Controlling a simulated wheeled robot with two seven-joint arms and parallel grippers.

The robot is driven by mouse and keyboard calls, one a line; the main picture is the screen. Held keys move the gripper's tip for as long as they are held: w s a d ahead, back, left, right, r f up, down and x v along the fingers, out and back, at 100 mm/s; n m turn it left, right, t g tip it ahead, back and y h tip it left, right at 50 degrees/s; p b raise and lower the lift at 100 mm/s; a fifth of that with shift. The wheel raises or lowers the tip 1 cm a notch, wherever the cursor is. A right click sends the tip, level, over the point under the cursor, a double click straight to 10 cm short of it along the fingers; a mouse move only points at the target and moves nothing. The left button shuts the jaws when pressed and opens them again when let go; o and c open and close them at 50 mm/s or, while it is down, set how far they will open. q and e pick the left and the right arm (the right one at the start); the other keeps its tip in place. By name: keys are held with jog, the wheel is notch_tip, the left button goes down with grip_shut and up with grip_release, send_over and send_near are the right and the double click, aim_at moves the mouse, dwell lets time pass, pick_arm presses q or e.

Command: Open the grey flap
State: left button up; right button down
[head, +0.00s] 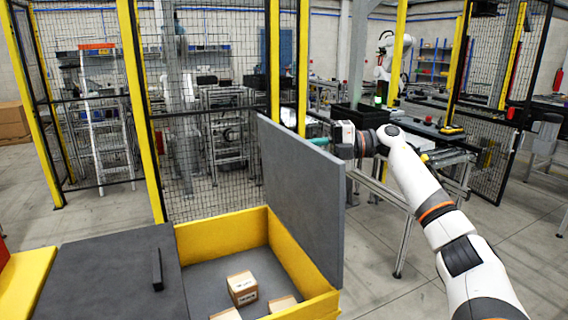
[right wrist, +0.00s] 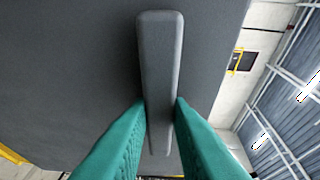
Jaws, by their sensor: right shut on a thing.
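The grey flap (head: 300,200) stands about upright along the right side of the yellow-walled box (head: 222,236), so the space beneath it is uncovered. My right gripper (head: 320,141) is at the flap's outer face, near its upper right edge. In the right wrist view, its teal fingers (right wrist: 161,108) are shut on the flap's grey bar handle (right wrist: 160,48), one on each side. The flap's panel (right wrist: 70,60) fills much of that view. In the head view the flap hides the handle. My left gripper is not in view.
Small cartons (head: 242,287) lie inside the box. A second dark grey cover (head: 105,280) with a bar handle (head: 157,270) lies flat at left. Mesh fencing with yellow posts (head: 140,110) stands behind. A worktable (head: 400,160) stands behind my right arm.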

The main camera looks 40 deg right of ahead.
jog(key=s+d+f+m+t+y+b, duration=0.1)
jog(key=d+f+t+y, duration=0.1)
jog(key=d, duration=0.5)
jog(key=shift+s+d, duration=0.15)
jog(key=shift+s, duration=0.25)
jog(key=shift+y, duration=0.4)
jog(key=c, duration=1.3)
grip_release()
jog(key=shift+m, duration=0.3)
jog(key=shift+b, duration=0.3)
